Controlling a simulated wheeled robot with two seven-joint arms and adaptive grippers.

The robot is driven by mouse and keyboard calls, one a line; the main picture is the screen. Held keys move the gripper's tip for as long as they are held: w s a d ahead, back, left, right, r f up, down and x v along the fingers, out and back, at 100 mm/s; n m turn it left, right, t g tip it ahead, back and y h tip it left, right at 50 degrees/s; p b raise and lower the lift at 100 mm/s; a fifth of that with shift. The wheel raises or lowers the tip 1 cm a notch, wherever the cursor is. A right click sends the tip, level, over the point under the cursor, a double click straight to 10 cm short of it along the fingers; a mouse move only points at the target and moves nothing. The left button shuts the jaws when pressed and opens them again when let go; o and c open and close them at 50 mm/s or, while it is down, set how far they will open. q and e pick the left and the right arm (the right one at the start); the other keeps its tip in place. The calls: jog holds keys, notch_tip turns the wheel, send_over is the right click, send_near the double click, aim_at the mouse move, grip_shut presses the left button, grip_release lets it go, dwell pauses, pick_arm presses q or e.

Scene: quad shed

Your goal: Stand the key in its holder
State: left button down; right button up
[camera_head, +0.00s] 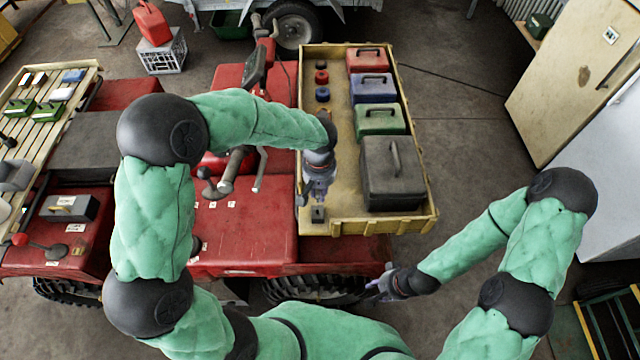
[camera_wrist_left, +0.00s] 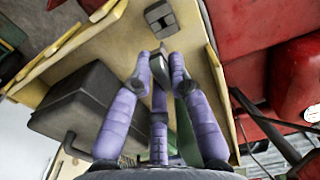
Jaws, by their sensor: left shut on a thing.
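My left gripper (camera_head: 317,194) is over the near left part of the shallow wooden tray. In the left wrist view its purple fingers (camera_wrist_left: 160,75) are shut on a small grey piece, the key (camera_wrist_left: 160,66), mostly hidden by the fingers. A small dark block with a slot, the holder (camera_head: 318,214), stands on the tray floor just nearer than the gripper. The holder also shows in the left wrist view (camera_wrist_left: 160,17), beyond the fingertips with a gap in the picture.
The tray (camera_head: 428,205) also holds a large dark grey box (camera_head: 385,180) and green (camera_head: 380,120), blue (camera_head: 373,88) and red (camera_head: 367,60) boxes on its right. Small round pieces (camera_head: 322,77) lie farther back. A red quad (camera_head: 240,225) adjoins its left side.

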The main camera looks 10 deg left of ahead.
pick_arm(q)
jog(key=shift+s+f, duration=0.15)
jog(key=shift+f, duration=0.2)
notch_tip(320, 180, down, 2)
jog(key=shift+f+b, duration=0.1)
jog(key=shift+b, duration=0.7)
jog(key=shift+f+b, duration=0.8)
jog(key=shift+f, duration=0.45)
jog(key=shift+f, duration=0.2)
jog(key=shift+f+b, duration=0.35)
jog(key=shift+b, duration=0.15)
jog(key=shift+f+b, duration=1.1)
jog(key=shift+f, duration=0.15)
jog(key=c, duration=1.1)
grip_release()
